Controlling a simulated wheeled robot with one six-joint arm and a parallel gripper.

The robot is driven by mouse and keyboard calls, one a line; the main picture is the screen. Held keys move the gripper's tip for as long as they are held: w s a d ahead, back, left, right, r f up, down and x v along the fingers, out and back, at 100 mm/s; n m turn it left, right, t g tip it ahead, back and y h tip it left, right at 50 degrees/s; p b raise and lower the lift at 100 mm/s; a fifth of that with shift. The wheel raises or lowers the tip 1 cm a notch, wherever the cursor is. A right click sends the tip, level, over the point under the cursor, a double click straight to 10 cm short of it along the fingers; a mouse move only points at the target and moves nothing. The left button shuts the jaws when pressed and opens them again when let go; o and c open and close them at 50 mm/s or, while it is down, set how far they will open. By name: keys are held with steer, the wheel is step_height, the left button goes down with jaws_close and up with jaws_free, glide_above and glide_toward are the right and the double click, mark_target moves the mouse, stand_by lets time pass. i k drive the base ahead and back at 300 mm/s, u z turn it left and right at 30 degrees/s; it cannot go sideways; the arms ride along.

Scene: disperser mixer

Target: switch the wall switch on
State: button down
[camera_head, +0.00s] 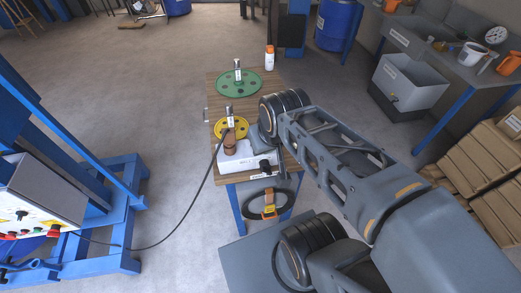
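I cannot make out a wall switch in this view. A white box (236,165) with a black knob or plug (265,165) sits at the near end of a small wooden table, and I cannot tell what it is. A grey control cabinet (42,207) with red and green buttons stands at the left edge on a blue frame. My arm reaches in from the lower right, and its wrist is over the near right part of the table, close to the white box. My gripper's fingers cannot be made out there.
The wooden table (222,93) carries a green disc (238,86), a yellow disc (240,126) and a white bottle (269,58). A black cable (190,207) runs from the cabinet to the table. An orange device (269,205) shows below it.

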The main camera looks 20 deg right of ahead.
mark_target(265, 168)
steer(key=z, duration=1.65)
steer(key=k, duration=1.05)
steer(key=u, duration=1.05)
steer(key=i, duration=0.5)
steer(key=u, duration=0.05)
